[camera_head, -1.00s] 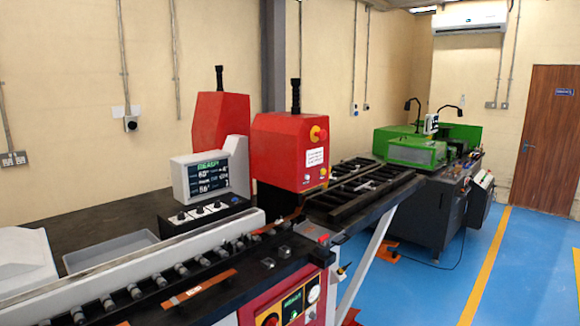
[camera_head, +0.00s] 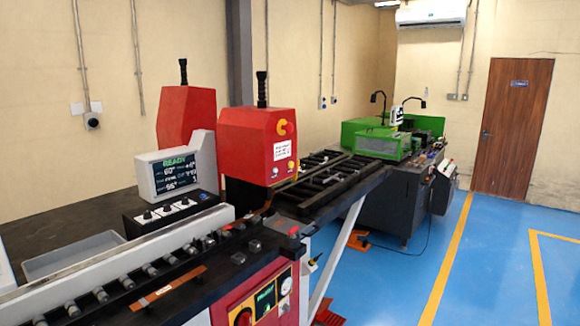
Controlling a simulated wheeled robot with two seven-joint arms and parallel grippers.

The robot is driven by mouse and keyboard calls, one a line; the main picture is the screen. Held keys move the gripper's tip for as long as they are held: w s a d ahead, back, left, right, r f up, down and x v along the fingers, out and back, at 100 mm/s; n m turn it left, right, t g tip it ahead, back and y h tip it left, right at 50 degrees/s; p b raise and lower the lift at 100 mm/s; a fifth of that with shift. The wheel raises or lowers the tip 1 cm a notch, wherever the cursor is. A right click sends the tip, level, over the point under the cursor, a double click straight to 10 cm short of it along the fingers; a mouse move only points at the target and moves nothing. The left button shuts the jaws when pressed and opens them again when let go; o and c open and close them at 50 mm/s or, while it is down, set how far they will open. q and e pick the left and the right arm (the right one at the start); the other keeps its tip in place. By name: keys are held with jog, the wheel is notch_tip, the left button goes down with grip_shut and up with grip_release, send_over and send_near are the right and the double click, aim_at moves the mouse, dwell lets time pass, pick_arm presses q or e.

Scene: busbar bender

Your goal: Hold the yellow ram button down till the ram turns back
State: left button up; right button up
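The bender's red press head (camera_head: 258,147) stands in the middle of the head view. The ram itself cannot be made out. A screen (camera_head: 172,173) left of the head shows READY in green above several numbers. Neither of my grippers is in view, and nothing touches the buttons.
A roller bed (camera_head: 130,283) with a copper-coloured strip runs along the front left. A black rack (camera_head: 325,178) extends behind the head to a green machine (camera_head: 375,138). A red control panel (camera_head: 262,297) faces the aisle. The blue floor (camera_head: 395,285) at right is clear.

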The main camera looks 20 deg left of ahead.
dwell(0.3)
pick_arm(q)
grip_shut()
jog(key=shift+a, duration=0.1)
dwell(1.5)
